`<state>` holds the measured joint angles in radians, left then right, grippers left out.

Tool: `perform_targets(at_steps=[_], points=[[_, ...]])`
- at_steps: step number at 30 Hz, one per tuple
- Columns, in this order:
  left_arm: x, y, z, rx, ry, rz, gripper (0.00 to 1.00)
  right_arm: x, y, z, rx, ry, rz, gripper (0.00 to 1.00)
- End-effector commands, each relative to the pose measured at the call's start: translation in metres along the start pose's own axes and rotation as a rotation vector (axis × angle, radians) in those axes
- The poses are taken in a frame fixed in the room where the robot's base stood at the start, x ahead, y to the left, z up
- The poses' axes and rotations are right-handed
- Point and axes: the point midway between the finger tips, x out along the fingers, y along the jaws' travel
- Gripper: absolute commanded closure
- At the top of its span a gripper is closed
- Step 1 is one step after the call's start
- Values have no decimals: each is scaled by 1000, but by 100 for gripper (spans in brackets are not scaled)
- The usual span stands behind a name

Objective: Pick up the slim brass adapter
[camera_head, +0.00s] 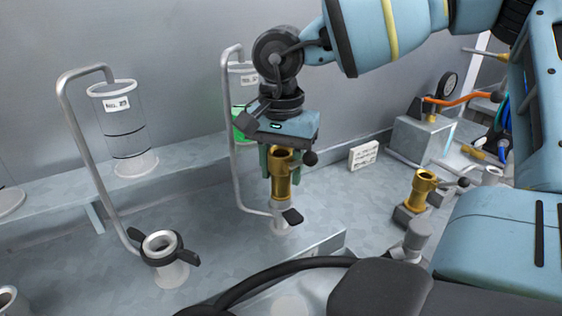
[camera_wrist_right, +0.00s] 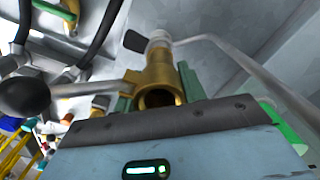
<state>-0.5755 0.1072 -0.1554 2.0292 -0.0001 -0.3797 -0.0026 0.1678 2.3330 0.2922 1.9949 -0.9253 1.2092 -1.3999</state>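A slim brass adapter (camera_head: 282,183) stands upright below my right gripper (camera_head: 281,172). Its green fingers lie on either side of the adapter. Whether they press on it or leave a small gap is not clear. The adapter's lower end meets a pale pipe fitting (camera_head: 280,219) with a black lever. In the right wrist view the adapter (camera_wrist_right: 160,75) shows its open mouth, between the fingers of the gripper (camera_wrist_right: 157,85); a rod with a black knob (camera_wrist_right: 24,97) sticks out beside it. A second brass adapter (camera_head: 420,191) stands on a dark block at the right. My left gripper is out of view.
A bent metal pipe (camera_head: 231,130) rises close beside my right gripper. At the left stand a clear labelled cylinder (camera_head: 124,125) and another fitting with black levers (camera_head: 162,248). A white label block (camera_head: 363,155) and a grey box with a gauge (camera_head: 421,138) lie to the right.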

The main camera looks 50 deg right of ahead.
Motion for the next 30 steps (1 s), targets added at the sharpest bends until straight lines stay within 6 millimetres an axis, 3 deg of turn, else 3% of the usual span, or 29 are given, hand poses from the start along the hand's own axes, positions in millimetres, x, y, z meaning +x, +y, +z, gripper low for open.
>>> perform_targets(at_steps=[1, 6, 14, 30], points=[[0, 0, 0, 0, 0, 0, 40, 0, 0, 0, 0, 0, 0, 70], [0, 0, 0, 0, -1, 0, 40, -1, 0, 0, 0, 1, -1, 89], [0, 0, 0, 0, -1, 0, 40, -4, -1, 0, 0, 1, -3, 89], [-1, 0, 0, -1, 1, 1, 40, -89, -1, 0, 0, 2, -4, 89]])
